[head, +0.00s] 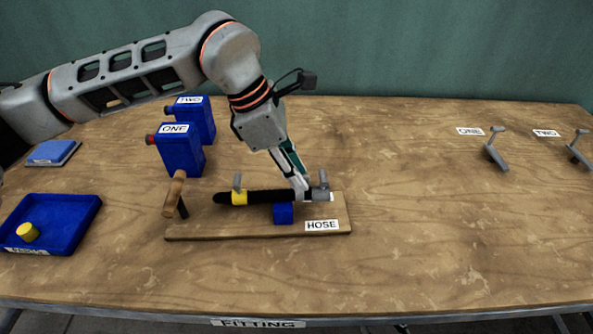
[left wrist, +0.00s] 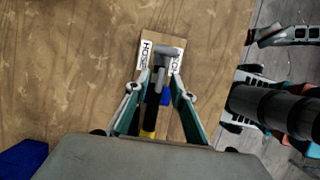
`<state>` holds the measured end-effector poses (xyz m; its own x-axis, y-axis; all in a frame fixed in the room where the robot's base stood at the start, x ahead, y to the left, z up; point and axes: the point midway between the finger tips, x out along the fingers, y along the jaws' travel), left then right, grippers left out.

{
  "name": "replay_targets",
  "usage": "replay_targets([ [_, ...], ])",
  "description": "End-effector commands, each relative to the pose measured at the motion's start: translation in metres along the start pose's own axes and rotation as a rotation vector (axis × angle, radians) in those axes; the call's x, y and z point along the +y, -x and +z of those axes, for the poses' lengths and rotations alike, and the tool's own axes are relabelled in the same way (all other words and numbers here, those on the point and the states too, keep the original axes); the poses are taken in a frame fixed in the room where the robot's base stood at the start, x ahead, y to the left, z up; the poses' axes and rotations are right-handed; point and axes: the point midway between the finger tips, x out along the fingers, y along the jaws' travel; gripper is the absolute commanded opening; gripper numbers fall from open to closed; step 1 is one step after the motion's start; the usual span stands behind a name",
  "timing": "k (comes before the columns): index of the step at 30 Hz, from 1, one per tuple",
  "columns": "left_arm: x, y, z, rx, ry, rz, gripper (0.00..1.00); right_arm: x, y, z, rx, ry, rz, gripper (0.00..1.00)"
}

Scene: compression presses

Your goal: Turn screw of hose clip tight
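A black hose (head: 265,197) lies across a wooden board labelled HOSE (head: 195,231), over a blue block (head: 283,213). A yellow band (head: 239,198) is around its left part, with a grey upright screw handle (head: 237,181) there. At its right end is a grey piece with an upright handle (head: 323,186). My left gripper (head: 300,188) points down at the hose, just left of that right-hand handle. In the left wrist view its fingers (left wrist: 160,80) stand apart on both sides of the hose, with the grey T-shaped handle (left wrist: 168,51) at their tips. Contact cannot be told.
A blue tray (head: 75,212) with a yellow piece (head: 28,232) is at the left. Blue containers ONE (head: 181,151) and TWO (head: 199,119) stand behind. Grey levers (head: 496,151) are at the right. The front right is clear.

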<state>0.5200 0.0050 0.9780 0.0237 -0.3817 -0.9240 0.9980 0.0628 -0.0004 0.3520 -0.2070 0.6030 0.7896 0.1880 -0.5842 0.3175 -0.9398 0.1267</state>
Motion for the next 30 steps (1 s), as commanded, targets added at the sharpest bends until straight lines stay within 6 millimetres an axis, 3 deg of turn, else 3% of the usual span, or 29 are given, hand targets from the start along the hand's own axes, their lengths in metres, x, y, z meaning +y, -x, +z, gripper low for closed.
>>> replay_targets([
  [8, -0.0001, -0.0029, 0.0002, 0.000, 0.000, 0.000, 0.24, 0.0013, -0.0017, -0.0034, 0.006, 0.001, 0.002, 0.43],
  [9, -0.0002, -0.0029, 0.0002, 0.000, 0.000, 0.000, 0.21, 0.0014, -0.0019, -0.0039, 0.007, 0.002, 0.002, 0.43],
  [12, -0.0002, -0.0028, 0.0002, 0.000, 0.000, 0.000, 0.00, 0.0017, -0.0023, -0.0047, 0.008, 0.002, 0.002, 0.43],
  [23, 0.0001, -0.0023, 0.0004, 0.000, -0.017, -0.008, 0.00, 0.0021, -0.0022, -0.0066, 0.011, 0.001, 0.003, 0.43],
  [30, 0.0013, -0.0015, 0.0011, 0.000, -0.115, -0.047, 0.00, 0.0023, -0.0019, -0.0076, 0.013, 0.001, 0.003, 0.43],
])
